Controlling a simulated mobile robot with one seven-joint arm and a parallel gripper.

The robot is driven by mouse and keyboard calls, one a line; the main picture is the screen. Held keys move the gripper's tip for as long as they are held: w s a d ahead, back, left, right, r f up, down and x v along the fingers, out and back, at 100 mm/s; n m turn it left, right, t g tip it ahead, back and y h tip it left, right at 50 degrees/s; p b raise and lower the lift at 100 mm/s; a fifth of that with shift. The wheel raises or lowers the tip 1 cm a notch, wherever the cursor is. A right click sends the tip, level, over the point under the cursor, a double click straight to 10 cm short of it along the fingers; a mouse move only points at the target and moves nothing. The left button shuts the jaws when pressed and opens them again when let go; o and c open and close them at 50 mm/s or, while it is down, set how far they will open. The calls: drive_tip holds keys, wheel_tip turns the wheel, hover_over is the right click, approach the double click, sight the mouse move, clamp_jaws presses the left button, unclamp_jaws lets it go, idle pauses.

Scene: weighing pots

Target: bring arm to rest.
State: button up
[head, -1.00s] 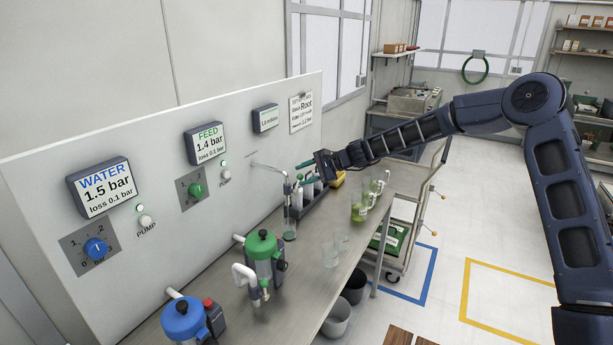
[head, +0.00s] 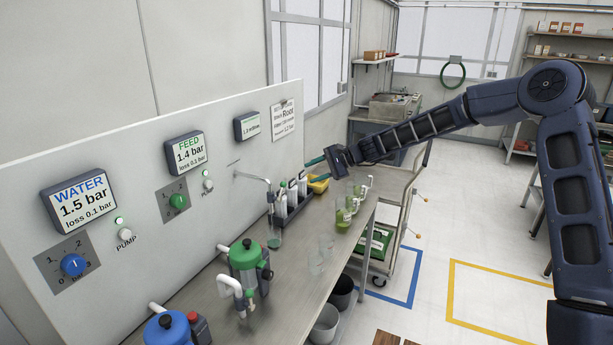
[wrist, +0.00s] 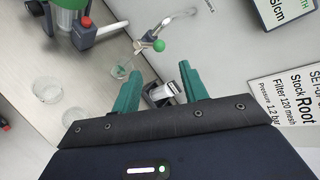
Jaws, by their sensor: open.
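My gripper (head: 318,170) is open, with its two green fingers apart, above the bench near the wall panel in the head view. It also shows in the wrist view (wrist: 160,90), where the fingers point towards the bench and a white-topped bottle shows between and beyond them. I see nothing held between the fingers. My dark blue arm reaches in from the right at raised height. A dark rack (head: 296,212) with several white-capped bottles stands on the bench below the gripper.
The steel bench (head: 200,290) carries a green-topped filter (head: 246,262), a blue-topped filter (head: 168,330), clear beakers (head: 322,253), cups with green liquid (head: 343,220) and a yellow object (head: 318,184). A wheeled cart (head: 392,210) stands behind. The floor at right is free.

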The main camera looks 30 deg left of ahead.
drive_tip(key=shift+d+r, duration=0.15)
drive_tip(key=shift+d, duration=0.05)
drive_tip(key=s+d+r+n+t+h, duration=0.1)
drive_tip(key=d+r+t+h, duration=0.15)
drive_tip(key=d, duration=1.05)
drive_tip(key=s+d+r+n+t+h, duration=0.1)
drive_tip(key=d+r+t+h, duration=0.15)
drive_tip(key=d, duration=1.05)
drive_tip(key=s+d+r+n+t+h, duration=0.15)
drive_tip(key=d+r, duration=0.25)
drive_tip(key=d, duration=0.8)
drive_tip(key=s+d+t+h, duration=0.1)
drive_tip(key=s+d, duration=0.5)
drive_tip(key=d, duration=0.4)
drive_tip(key=s+d+h, duration=0.2)
drive_tip(key=s+d, duration=0.4)
drive_tip(key=d, duration=0.4)
drive_tip(key=s+d+t+h, duration=0.1)
drive_tip(key=s+d+h, duration=0.1)
drive_tip(key=s+d, duration=0.4)
drive_tip(key=d+m, duration=0.1)
drive_tip(key=d, duration=0.3)
drive_tip(key=shift+r+t, duration=0.35)
drive_tip(key=shift+r, duration=0.05)
drive_tip(key=shift+h, duration=0.25)
idle(0.4)
